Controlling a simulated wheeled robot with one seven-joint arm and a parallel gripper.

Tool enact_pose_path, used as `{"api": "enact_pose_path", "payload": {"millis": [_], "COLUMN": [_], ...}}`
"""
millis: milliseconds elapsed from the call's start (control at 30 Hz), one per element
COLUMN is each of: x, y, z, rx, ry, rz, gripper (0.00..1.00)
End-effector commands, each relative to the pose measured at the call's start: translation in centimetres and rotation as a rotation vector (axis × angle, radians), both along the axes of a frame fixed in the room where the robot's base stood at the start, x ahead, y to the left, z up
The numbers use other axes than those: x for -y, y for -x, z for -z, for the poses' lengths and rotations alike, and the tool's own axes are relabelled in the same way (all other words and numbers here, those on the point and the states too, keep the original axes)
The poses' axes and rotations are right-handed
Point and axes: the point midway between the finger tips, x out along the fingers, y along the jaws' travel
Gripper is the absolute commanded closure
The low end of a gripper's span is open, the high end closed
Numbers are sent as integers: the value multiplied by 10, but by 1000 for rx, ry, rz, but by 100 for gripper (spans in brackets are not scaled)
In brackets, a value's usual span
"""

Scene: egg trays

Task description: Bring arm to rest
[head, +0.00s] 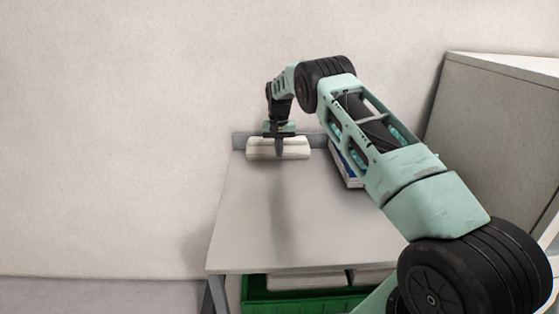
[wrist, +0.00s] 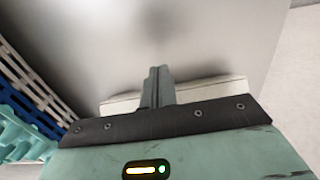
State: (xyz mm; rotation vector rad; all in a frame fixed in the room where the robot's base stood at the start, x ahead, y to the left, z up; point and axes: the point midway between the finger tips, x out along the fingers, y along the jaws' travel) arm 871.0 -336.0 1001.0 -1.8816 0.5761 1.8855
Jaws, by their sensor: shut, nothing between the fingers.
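My gripper (head: 279,148) hangs pointing down over the far end of the grey table, with my arm reaching across from the lower right. In the wrist view my gripper (wrist: 158,72) has its two fingers pressed together with nothing between them. A pale egg carton (head: 262,149) lies at the far end of the table, behind the fingers in the head view. In the wrist view the pale carton (wrist: 120,104) shows partly behind the gripper body. I cannot tell from these frames whether the fingers touch it.
The grey table (head: 310,225) is bare in its middle and front. A blue and white stack of trays (head: 347,167) stands at the far right, partly hidden by my arm; the wrist view shows trays (wrist: 28,100) at left. A green crate (head: 300,298) with pale cartons sits below the table.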

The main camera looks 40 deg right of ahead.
Motion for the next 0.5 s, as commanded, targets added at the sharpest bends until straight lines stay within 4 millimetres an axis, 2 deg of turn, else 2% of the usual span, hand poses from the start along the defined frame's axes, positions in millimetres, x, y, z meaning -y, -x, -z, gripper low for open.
{"api": "enact_pose_path", "payload": {"millis": [300,500], "x": [0,0], "y": [-1,-1], "z": [-54,-69], "rx": [5,2], "ry": [1,0], "rz": [0,0], "gripper": [100,100]}}
